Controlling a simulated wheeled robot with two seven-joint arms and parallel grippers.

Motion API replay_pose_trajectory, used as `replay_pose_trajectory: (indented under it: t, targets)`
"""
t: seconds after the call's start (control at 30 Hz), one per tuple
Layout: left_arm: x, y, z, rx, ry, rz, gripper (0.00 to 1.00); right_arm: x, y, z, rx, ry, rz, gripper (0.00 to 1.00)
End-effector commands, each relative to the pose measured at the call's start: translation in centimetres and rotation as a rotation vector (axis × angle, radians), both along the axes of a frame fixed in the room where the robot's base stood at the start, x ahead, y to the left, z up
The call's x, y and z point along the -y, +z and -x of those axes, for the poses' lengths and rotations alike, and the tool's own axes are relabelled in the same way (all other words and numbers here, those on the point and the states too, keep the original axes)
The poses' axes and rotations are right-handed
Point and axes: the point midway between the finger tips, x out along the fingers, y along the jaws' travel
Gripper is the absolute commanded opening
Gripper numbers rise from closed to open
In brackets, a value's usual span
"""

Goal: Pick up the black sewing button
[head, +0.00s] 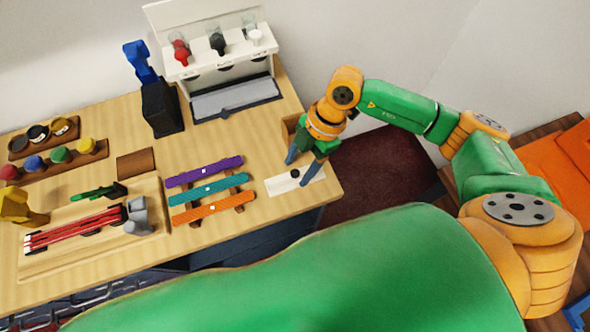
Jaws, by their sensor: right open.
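The black sewing button (295,173) is a small dark round spot on a white card (278,185) near the right end of the counter. My right gripper (298,172) is open, with its two blue-grey fingers reaching down on either side of the button in the picture. I cannot tell how high the fingertips are above the card. Nothing shows between the fingers except the button and card. My left gripper is not in the head view.
Purple, teal and orange strips (205,171) lie on a rack left of the card. A white dispenser (222,62) stands at the back, with a grey tray (235,97) below. A small wooden block (290,127) sits just behind my right gripper. The counter's right edge is close.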

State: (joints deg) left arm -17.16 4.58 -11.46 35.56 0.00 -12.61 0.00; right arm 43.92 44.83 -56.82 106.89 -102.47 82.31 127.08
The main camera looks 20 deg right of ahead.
Motion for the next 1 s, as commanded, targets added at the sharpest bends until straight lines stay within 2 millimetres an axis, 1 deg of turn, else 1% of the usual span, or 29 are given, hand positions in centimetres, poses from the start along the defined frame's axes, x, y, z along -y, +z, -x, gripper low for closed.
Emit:
replay_pose_trajectory:
  t: [0.17,0.2,0.27,0.3,0.37,0.4,0.43,0.8,0.87,1.0]
  targets:
    - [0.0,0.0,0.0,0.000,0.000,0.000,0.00,0.0,0.0,0.0,0.000,0.000,0.000,0.62]
    - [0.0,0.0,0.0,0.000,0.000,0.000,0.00,0.0,0.0,0.0,0.000,0.000,0.000,0.59]
    - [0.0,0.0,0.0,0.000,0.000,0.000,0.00,0.0,0.0,0.0,0.000,0.000,0.000,0.43]
    - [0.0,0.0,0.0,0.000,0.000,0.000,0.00,0.0,0.0,0.0,0.000,0.000,0.000,0.32]
    - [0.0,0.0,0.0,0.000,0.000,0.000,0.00,0.0,0.0,0.0,0.000,0.000,0.000,0.16]
    - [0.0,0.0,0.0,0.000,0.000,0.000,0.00,0.0,0.0,0.0,0.000,0.000,0.000,0.05]
    - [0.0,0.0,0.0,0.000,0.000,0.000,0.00,0.0,0.0,0.0,0.000,0.000,0.000,0.00]
    - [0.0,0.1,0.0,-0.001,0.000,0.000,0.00,0.0,0.2,0.0,0.000,0.001,-0.001,0.00]
    - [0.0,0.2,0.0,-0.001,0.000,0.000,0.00,0.0,0.6,0.0,0.000,0.001,-0.001,0.00]
    - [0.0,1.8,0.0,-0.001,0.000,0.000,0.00,0.7,2.4,-0.4,-0.001,-0.002,0.001,0.00]
